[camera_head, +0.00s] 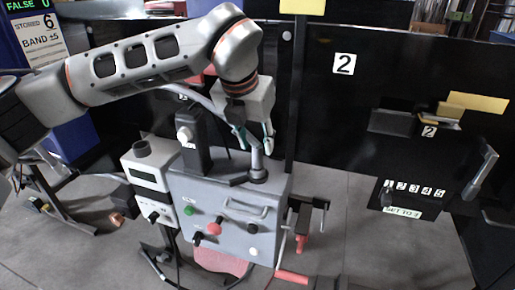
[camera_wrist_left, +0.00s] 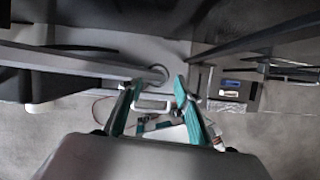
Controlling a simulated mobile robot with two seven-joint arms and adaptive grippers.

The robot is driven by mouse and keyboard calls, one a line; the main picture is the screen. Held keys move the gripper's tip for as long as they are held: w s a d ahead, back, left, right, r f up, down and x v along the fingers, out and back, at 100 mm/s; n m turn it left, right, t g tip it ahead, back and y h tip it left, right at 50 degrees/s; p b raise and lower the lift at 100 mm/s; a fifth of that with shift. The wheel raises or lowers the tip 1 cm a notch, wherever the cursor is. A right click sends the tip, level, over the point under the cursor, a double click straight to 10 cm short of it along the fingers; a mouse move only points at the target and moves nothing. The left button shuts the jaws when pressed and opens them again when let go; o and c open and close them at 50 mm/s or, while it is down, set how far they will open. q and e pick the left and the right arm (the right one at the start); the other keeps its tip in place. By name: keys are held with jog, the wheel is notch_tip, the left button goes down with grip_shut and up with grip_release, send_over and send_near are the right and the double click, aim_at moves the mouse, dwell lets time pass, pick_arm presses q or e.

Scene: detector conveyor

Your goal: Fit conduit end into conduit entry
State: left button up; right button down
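The grey conduit (camera_head: 206,101) curves from behind the dark post. Its end (camera_head: 256,157) stands nearly upright at the conduit entry (camera_head: 257,175), a dark round collar on top of the grey box. I cannot tell how deep it sits. My left gripper (camera_head: 254,137) is just above, pointing down, with its teal fingers apart on either side of the conduit's upper end. In the left wrist view, the left gripper (camera_wrist_left: 158,84) shows a clear gap between its fingertips, and the conduit (camera_wrist_left: 100,65) runs in from the left to a dark ring beyond them. My right gripper is out of view.
The grey box (camera_head: 185,195) carries a handle (camera_head: 245,209), buttons and knobs. A dark post (camera_head: 194,142) rises beside the entry, and a white meter box (camera_head: 150,180) stands left. A black panel (camera_head: 345,110) is behind. A lever (camera_head: 482,172) is at far right.

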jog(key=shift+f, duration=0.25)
pick_arm(q)
jog(key=v, duration=0.8)
jog(key=shift+s+r, duration=0.2)
jog(key=shift+r, duration=0.1)
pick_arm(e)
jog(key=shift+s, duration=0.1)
